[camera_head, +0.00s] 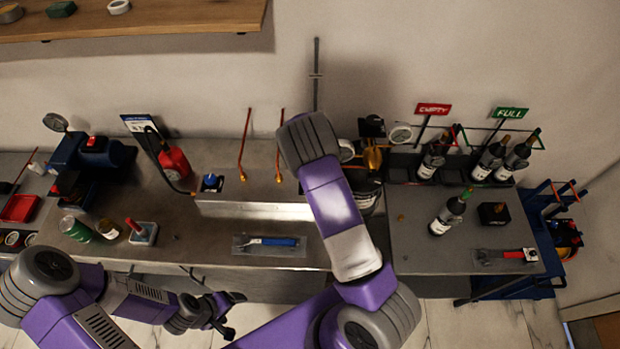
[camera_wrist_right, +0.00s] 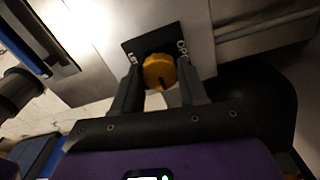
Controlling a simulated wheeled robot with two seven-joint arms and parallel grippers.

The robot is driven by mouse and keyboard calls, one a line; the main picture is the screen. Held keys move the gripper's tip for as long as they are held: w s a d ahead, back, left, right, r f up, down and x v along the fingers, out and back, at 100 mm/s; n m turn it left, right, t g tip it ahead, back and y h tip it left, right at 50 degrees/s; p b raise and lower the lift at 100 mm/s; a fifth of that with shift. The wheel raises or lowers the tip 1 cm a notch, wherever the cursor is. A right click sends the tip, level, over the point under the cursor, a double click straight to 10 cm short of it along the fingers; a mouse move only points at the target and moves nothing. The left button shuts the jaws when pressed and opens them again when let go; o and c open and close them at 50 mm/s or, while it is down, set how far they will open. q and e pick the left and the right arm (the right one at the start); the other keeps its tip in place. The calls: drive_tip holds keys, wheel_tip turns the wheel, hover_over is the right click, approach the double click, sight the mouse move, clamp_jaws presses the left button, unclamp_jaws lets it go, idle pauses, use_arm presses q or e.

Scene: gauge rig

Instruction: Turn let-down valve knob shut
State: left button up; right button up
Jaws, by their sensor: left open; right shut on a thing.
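The yellow let-down valve knob (camera_wrist_right: 159,72) shows in the right wrist view, in front of a black plate (camera_wrist_right: 135,48) with white lettering at both sides, partly covered. A dark pointer mark on the knob faces down in the picture. My right gripper (camera_wrist_right: 160,85) is shut on the knob, one finger on each side. In the head view my right arm reaches up to the back of the bench and hides that hand and the knob. My left gripper (camera_head: 229,314) is open and empty, low in front of the bench.
On the steel bench (camera_head: 200,225) lie a blue-handled tool on a tray (camera_head: 270,244) and a red-handled item (camera_head: 141,232). Dark bottles (camera_head: 449,212) stand on the right table, under red EMPTY (camera_head: 433,109) and green FULL (camera_head: 510,113) signs. The left bench middle is mostly clear.

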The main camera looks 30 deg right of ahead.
drive_tip(key=o, duration=1.1)
drive_tip(key=shift+c, duration=0.2)
wheel_tip(320, 180, up, 8)
drive_tip(key=shift+f, duration=0.15)
